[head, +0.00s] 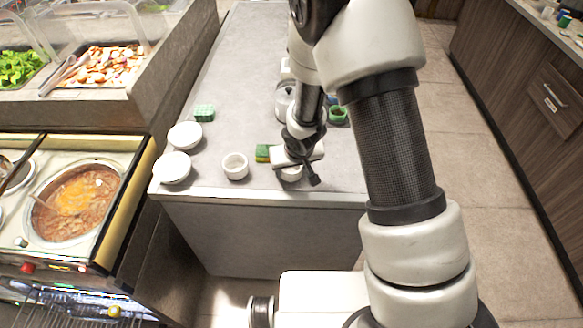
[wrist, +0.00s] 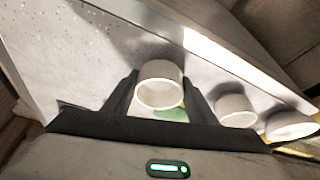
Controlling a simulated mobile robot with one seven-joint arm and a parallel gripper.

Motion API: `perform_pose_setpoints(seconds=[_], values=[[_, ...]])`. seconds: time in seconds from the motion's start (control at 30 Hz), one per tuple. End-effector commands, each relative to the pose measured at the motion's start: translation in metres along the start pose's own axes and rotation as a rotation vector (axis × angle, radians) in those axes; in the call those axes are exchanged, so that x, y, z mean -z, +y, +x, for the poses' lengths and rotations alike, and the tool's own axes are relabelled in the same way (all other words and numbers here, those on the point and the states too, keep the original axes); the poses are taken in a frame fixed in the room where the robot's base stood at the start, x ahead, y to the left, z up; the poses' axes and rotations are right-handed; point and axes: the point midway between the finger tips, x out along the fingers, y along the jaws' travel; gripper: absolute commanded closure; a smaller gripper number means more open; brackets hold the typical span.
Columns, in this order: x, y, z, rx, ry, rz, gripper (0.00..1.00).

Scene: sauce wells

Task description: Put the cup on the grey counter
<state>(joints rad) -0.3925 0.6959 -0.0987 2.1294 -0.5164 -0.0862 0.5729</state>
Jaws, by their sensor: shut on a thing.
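A white cup (wrist: 160,92) sits between the two dark fingers of my gripper (wrist: 161,82) in the wrist view, and the gripper is shut on it. In the head view my gripper (head: 301,173) is near the front edge of the grey counter (head: 232,70), and it covers most of the held cup (head: 290,175). I cannot tell whether the cup's base touches the counter top. A second white cup (head: 235,166) stands on the counter to the left of my gripper; it also shows in the wrist view (wrist: 235,110).
Two white bowls (head: 172,167) (head: 185,135) stand at the counter's front left. A green-and-yellow sponge (head: 262,153) lies beside my gripper. A green checked block (head: 204,113), a lidded metal pot (head: 284,103) and a green-filled cup (head: 338,115) stand farther back. The counter's far left is clear.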

Motion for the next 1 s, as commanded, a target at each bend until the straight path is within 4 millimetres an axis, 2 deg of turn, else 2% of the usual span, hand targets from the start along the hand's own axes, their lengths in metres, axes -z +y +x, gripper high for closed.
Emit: perform_pose_setpoints(seconds=[0.1,0.13,0.23,0.5,0.63,0.77,1.0], values=[[-0.002,0.000,0.004,0.000,0.000,0.000,0.72],[-0.001,0.000,0.003,0.000,0.000,0.000,0.45],[-0.001,0.000,0.002,0.000,0.000,0.000,0.29],[-0.001,0.000,0.002,0.000,0.000,0.000,0.29],[0.001,0.000,-0.005,0.000,0.001,0.001,0.29],[0.002,0.001,-0.027,0.000,0.005,0.002,0.29],[0.003,0.001,-0.081,0.001,0.005,0.004,0.29]])
